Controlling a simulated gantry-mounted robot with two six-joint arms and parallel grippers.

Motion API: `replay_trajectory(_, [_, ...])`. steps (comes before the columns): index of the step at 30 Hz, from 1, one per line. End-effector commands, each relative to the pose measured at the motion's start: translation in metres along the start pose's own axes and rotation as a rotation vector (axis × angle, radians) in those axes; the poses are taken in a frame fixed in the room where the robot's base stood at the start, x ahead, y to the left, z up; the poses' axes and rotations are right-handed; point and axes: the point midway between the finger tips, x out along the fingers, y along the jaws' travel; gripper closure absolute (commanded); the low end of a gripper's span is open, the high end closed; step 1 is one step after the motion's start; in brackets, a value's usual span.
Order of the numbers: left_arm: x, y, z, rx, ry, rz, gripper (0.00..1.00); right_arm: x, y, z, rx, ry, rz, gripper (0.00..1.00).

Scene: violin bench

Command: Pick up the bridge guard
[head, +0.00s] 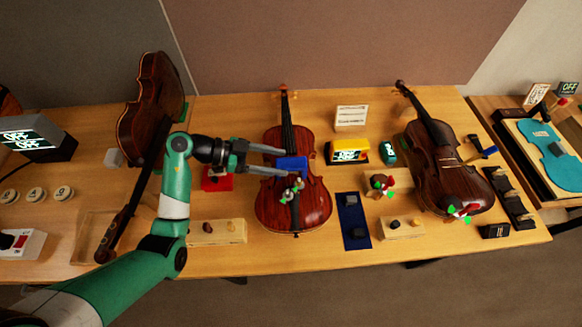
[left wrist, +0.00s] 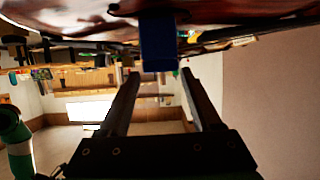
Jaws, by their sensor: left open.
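The bridge guard appears to be the blue piece (head: 291,164) over the strings of the middle violin (head: 268,211). My left gripper (head: 281,162) reaches in from the left with its two fingers apart, and the tips are at the blue piece's left side. In the left wrist view the blue piece (left wrist: 158,42) shows between the lines of the open fingers (left wrist: 159,75), around or just beyond their tips. I cannot tell whether either finger touches it. The fingers hold nothing visibly. My right gripper is not in view.
Another violin (head: 440,165) lies at the right and one (head: 150,110) leans at the left. A red block (head: 217,180) sits under my left wrist. A yellow display box (head: 348,152), a green item (head: 388,152) and a dark blue mat (head: 355,232) are right of the middle violin.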

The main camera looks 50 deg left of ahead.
Motion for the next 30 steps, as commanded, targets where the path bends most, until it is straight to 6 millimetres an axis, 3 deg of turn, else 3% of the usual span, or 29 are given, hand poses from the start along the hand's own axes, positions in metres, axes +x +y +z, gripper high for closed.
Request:
replay_trajectory(3, [0.024,-0.001,0.009,0.000,-0.001,0.004,0.35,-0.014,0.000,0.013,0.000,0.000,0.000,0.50])
replay_trajectory(7, [0.042,-0.002,0.006,0.000,-0.001,0.003,0.35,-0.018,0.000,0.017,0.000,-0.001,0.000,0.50])
replay_trajectory(15, [0.045,-0.002,0.004,-0.001,-0.001,-0.001,0.35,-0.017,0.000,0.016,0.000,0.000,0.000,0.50])
replay_trajectory(26, [0.045,-0.002,0.004,-0.001,-0.001,0.000,1.00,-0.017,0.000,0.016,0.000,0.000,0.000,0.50])
replay_trajectory(30, [0.045,-0.002,0.004,-0.001,-0.001,0.000,1.00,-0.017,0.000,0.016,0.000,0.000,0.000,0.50])
